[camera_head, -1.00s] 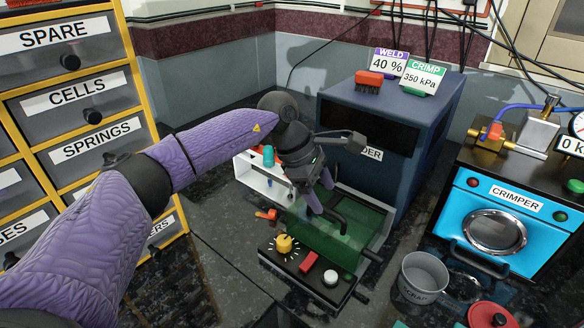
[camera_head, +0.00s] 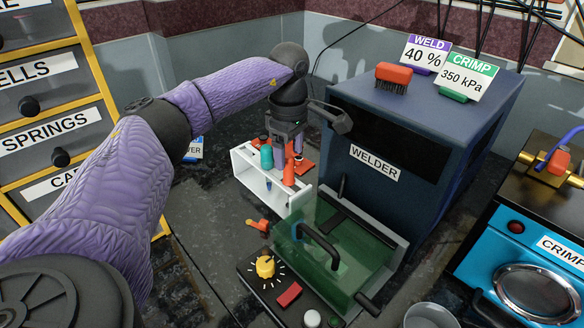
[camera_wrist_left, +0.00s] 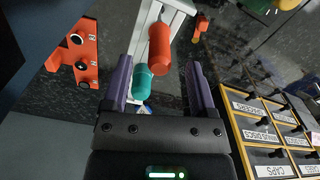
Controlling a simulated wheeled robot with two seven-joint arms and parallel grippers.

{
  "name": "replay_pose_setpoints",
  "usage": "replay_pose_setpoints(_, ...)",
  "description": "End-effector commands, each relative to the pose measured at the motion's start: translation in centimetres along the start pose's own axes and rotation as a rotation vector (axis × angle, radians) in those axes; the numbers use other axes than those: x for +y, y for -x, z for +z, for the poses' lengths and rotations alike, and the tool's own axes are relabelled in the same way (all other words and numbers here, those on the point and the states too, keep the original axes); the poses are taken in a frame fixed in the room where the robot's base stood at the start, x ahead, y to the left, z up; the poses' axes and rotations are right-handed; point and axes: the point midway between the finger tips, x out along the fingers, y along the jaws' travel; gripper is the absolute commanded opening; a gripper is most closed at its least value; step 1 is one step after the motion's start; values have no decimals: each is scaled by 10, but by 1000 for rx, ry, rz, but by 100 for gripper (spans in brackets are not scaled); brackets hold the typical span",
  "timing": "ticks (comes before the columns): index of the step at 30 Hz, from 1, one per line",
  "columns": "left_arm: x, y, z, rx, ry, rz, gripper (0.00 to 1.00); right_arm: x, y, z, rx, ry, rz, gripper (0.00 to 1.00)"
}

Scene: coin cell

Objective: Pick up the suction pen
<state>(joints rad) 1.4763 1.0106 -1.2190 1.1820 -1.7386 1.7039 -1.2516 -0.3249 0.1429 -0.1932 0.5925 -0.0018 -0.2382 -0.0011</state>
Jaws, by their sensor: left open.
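A white rack (camera_head: 255,182) stands left of the welder and holds upright tools. One has a teal handle (camera_head: 266,157) and another an orange-red handle (camera_head: 289,174). I cannot tell which is the suction pen. My left gripper (camera_head: 286,158) is open, pointing down over the rack; its own fingers partly hide the tools. In the left wrist view, the teal handle (camera_wrist_left: 143,86) lies between the open fingers, nearer the left one. The orange-red handle (camera_wrist_left: 160,48) shows just beyond it, near the fingertips. Neither is gripped. My right gripper is out of view.
The blue welder (camera_head: 395,150) stands close right of the gripper, with a green clear cover (camera_head: 335,235) and handle in front. A red block with holes (camera_wrist_left: 75,55) lies behind the rack. A small orange tool (camera_head: 258,225) lies in front. Drawers (camera_head: 50,130) stand left.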

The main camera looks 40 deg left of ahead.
Motion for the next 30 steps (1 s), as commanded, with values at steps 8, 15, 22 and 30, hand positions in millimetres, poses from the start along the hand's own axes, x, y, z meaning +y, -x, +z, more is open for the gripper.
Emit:
replay_pose_setpoints(8,0,-47,-2,0,0,-1,74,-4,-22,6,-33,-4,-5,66)
replay_pose_setpoints(15,1,-44,-2,-1,0,1,55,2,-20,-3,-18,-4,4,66)
replay_pose_setpoints(22,1,-44,-2,-1,-1,1,6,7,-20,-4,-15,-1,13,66)
replay_pose_setpoints(30,1,-44,-2,-1,-1,1,0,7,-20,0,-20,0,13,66)
